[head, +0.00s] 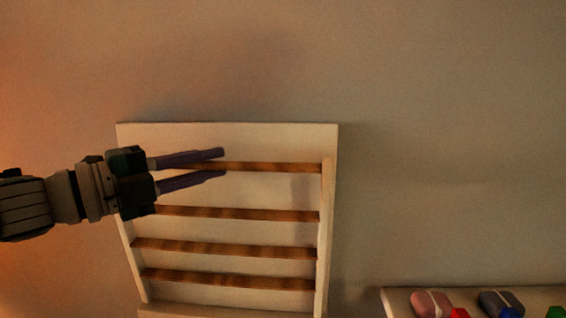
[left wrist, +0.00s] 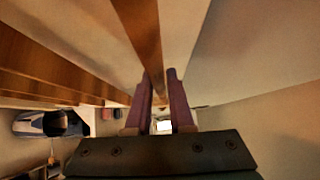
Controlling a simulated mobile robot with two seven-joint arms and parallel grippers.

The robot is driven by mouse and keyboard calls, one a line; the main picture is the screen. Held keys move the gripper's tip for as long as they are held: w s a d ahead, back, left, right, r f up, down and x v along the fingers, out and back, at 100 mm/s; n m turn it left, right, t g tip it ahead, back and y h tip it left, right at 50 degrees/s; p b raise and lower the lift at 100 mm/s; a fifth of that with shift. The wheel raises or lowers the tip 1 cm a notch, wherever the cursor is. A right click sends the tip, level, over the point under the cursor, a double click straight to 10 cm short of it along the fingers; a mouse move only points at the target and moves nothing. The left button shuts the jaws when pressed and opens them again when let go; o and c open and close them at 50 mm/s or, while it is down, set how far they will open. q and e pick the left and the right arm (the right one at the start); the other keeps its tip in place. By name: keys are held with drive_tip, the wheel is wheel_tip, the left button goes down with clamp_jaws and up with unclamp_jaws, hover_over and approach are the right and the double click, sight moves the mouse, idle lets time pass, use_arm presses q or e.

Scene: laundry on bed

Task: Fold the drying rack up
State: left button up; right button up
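The drying rack (head: 228,138) is on the wall in the head view, a pale panel and side frame with several brown rods. Its top rod (head: 275,167) runs across near the upper edge. My left gripper (head: 222,163) reaches in from the left over the rack's upper left part. Its two purple fingers are apart, one above and one below the line of the top rod. In the left wrist view a brown rod (left wrist: 139,30) runs down towards the gap between the fingertips; I cannot tell whether they touch it. My right gripper is not in view.
A pale shelf (head: 392,301) at the lower right holds a pink bundle (head: 432,303), a grey bundle (head: 500,303) and small coloured items. The wall above and right of the rack is bare. A blue-grey basket-like object (left wrist: 45,123) shows in the left wrist view.

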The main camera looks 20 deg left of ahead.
use_arm(q)
drive_tip(key=o, duration=0.4)
drive_tip(key=shift+a+f, duration=0.1)
drive_tip(key=shift+s+a+f, duration=0.1)
drive_tip(key=shift+s+a, duration=0.05)
drive_tip(key=shift+s, duration=0.1)
drive_tip(key=b+v, duration=0.3)
drive_tip(key=v, duration=0.6)
drive_tip(key=shift+s+r+b, duration=0.15)
drive_tip(key=shift+r+b, duration=0.1)
drive_tip(key=shift+b, duration=0.15)
